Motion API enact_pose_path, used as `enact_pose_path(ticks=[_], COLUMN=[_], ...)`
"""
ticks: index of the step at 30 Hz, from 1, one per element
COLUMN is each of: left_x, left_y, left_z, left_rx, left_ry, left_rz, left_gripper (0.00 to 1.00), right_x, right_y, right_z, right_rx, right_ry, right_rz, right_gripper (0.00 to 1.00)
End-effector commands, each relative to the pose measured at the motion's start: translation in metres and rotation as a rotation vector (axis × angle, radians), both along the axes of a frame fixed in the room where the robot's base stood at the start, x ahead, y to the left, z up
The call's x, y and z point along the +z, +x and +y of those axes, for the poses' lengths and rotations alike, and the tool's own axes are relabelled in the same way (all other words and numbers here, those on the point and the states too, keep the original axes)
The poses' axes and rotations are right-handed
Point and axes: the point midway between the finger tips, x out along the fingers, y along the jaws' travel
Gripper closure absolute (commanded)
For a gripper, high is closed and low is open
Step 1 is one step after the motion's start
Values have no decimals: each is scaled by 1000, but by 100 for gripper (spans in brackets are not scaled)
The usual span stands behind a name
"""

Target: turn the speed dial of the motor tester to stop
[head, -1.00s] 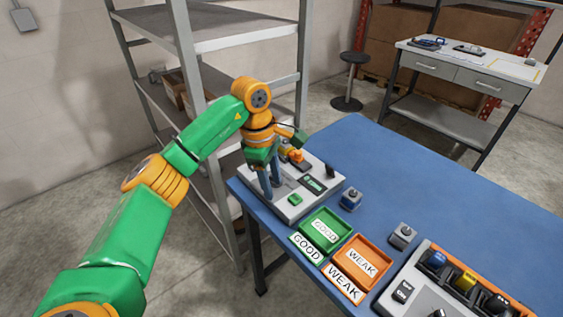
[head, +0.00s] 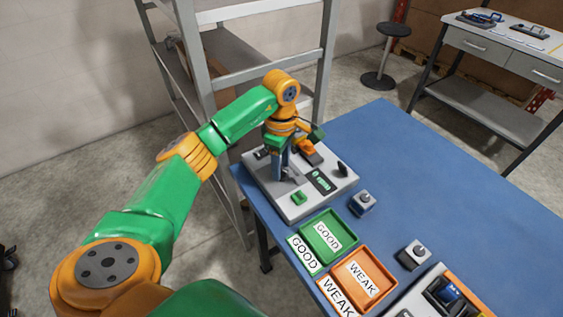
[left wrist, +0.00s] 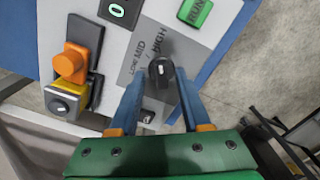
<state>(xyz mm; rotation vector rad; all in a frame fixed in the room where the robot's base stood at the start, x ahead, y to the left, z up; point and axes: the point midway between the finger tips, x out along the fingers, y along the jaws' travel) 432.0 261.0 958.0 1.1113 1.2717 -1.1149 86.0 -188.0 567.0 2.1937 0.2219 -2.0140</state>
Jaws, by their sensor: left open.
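The motor tester (head: 290,210) is a pale grey box at the left end of the blue table. Its speed dial (left wrist: 161,72) is a black knob with a white mark, on a grey panel in the left wrist view. HIGH and MID are readable beside it; which label the mark points at is unclear. My left gripper (head: 284,174) is open and points down over the tester. In the left wrist view its blue fingers (left wrist: 160,84) lie on either side of the knob; contact cannot be told. A green RUN button (left wrist: 196,11) and a display (left wrist: 117,11) reading 0 show. My right gripper is out of view.
An orange clamp (left wrist: 70,63) stands over a small yellow and grey motor on the tester. A green GOOD tray (head: 308,232), an orange WEAK tray (head: 339,277) and a grey motor (head: 362,203) are nearby. A metal shelf (head: 265,70) stands behind. The table's far right is clear.

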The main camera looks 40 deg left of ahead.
Motion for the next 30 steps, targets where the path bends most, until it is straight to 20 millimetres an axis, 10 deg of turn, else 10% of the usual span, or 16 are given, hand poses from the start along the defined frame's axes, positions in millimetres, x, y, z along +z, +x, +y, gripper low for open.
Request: enact_pose_path(ticks=[6, 30], left_x=[0, 1], left_y=[0, 0], left_z=[0, 0], left_rx=[0, 315], left_ry=[0, 1], left_rz=[0, 0], left_gripper=[100, 100], right_x=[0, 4], right_y=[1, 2], right_z=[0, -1], right_rx=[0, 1], right_ry=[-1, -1], right_rz=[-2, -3], right_gripper=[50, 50])
